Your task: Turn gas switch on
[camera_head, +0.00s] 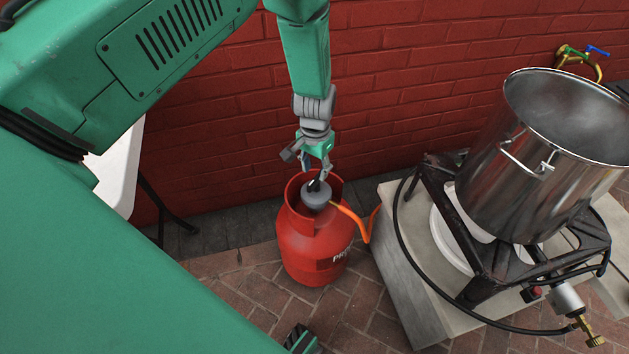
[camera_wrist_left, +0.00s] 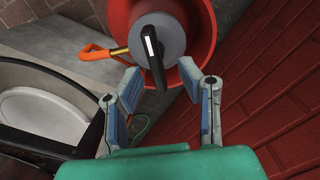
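The red gas bottle (camera_head: 312,248) stands on the brick paving, with a grey regulator (camera_head: 316,199) on top inside its collar. The gas switch (camera_wrist_left: 151,55) is a black lever with a white mark on the grey regulator disc (camera_wrist_left: 170,38) in the left wrist view. My left gripper (camera_head: 317,177) is just above the regulator, pointing down. In the left wrist view its fingers (camera_wrist_left: 166,98) are apart, and the lever's end reaches towards the gap between them. I see no clear contact. A small dark part of my right gripper may show at the bottom edge of the head view.
An orange hose (camera_head: 352,215) leaves the regulator to the right. A concrete slab (camera_head: 425,305) beside the bottle carries a black burner stand (camera_head: 481,284) and a large steel pot (camera_head: 540,170). A red brick wall (camera_head: 400,90) is close behind. A white table (camera_head: 122,170) stands left.

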